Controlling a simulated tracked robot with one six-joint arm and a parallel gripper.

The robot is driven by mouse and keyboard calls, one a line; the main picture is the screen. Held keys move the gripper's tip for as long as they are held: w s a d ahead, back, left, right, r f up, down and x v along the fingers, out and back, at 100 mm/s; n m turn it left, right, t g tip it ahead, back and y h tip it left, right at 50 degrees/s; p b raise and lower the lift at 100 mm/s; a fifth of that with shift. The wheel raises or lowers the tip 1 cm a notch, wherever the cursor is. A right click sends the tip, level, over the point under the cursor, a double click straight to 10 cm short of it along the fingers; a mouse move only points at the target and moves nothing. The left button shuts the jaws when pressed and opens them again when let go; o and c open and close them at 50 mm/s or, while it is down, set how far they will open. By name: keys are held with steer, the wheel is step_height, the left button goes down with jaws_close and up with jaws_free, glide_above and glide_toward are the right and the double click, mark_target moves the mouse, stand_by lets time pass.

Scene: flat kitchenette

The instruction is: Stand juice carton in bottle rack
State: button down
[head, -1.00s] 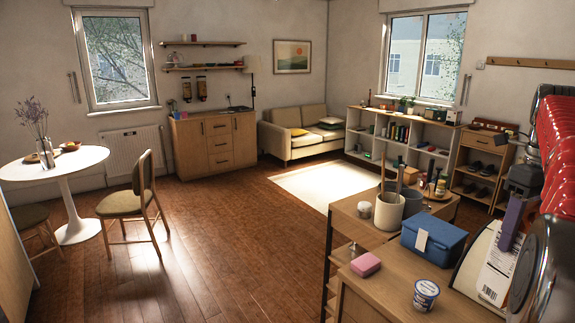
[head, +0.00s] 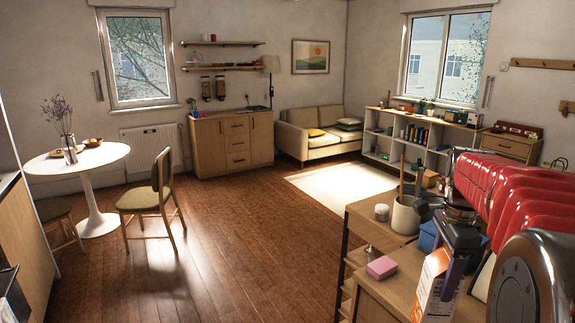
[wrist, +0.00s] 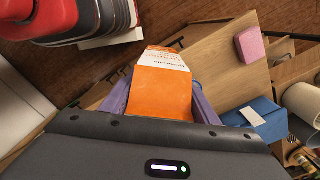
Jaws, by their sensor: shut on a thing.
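The juice carton (head: 432,283) is orange and white with printed text. It is upright or nearly so in the head view, in front of the wooden counter at the lower right. My gripper (head: 453,275), with purple fingers, is shut on it. In the wrist view the carton (wrist: 160,92) shows its orange face and white top between the purple fingers of my gripper (wrist: 160,100). The carton's lower end is cut off by the edge of the head view. I cannot make out a bottle rack in either view.
A pink sponge (head: 381,267) lies on the counter, with a blue box (head: 428,238) and a pale pot (head: 406,215) behind it. They also show at the right of the wrist view. Open wooden floor lies to the left, towards a round white table (head: 65,163).

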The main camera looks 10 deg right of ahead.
steer(key=w+a+f+n, duration=0.6)
steer(key=a+f+n, duration=0.3)
steer(key=a, duration=0.3)
steer(key=w+a+f+n, duration=0.6)
steer(key=a+f+n, duration=0.4)
steer(key=a+n, duration=0.2)
steer(key=shift+a+f, duration=0.25)
steer(key=shift+a, duration=0.15)
steer(key=w+r+m, duration=0.1)
steer(key=w+r, duration=0.2)
steer(key=r, duration=0.5)
steer(key=w+r+m, duration=0.2)
steer(key=w+r, duration=0.2)
steer(key=r, duration=0.4)
steer(key=shift+w+r, duration=0.15)
